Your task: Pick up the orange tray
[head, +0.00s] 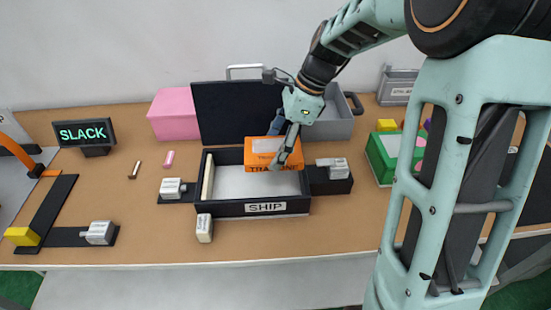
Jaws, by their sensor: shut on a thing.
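The orange tray (257,160) is in the head view, just above the right part of the black box labelled SHIP. It appears tilted, with a pale patch on its upper part and dark lettering along its lower edge, partly covered by my gripper. My gripper (283,152) is shut on the orange tray at its right side. The SHIP box (237,208) stands open on the table with a pale floor. Whether the tray touches the box wall cannot be told.
A pink box (174,113), a dark upright panel (215,112) and a grey bin (338,122) stand behind. Lever fixtures (172,188) flank the SHIP box. A green box (383,158) is at right, a SLACK sign (84,133) at left. The table's front strip is mostly clear.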

